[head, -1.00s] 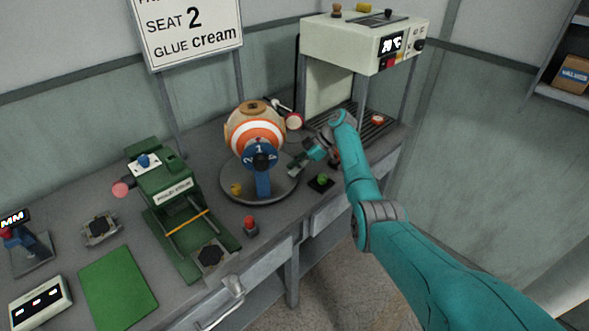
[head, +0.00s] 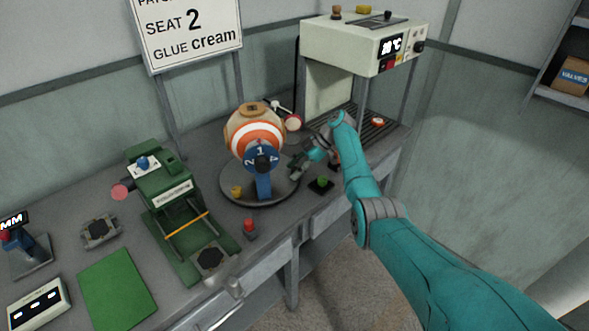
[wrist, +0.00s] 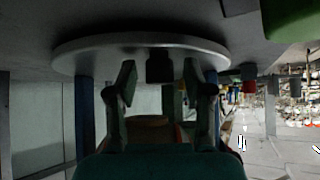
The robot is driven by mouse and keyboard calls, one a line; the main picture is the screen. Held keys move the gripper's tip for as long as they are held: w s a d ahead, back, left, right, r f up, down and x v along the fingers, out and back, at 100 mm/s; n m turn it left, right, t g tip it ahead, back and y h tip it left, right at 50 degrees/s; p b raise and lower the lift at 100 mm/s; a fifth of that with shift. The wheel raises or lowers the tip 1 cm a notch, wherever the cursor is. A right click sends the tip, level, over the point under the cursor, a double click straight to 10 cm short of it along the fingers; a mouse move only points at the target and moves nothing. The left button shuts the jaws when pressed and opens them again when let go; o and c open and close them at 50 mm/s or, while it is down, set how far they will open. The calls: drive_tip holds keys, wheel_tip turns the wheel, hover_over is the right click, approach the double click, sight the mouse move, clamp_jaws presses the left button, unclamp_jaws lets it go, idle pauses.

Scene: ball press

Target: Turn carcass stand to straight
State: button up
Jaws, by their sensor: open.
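The carcass stand is a round grey turntable (head: 285,192) on the bench, with a blue upright (head: 264,185) and a blue numbered dial. It carries a tan ball (head: 243,127) with orange and white rings. The "1" is at the dial's top, with "2" to its left and "4" to its right. My gripper (head: 295,171) is at the turntable's right edge, open. In the wrist view the turntable's rim (wrist: 100,43) crosses the top. My open fingers (wrist: 160,72) stand either side of a dark block (wrist: 160,66) at the rim. I cannot tell whether they touch it.
A green press (head: 166,187) stands left of the stand. A white heater cabinet (head: 345,45) on posts is behind right, above a dark grate.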

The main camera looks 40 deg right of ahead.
drive_tip(key=v, duration=1.2)
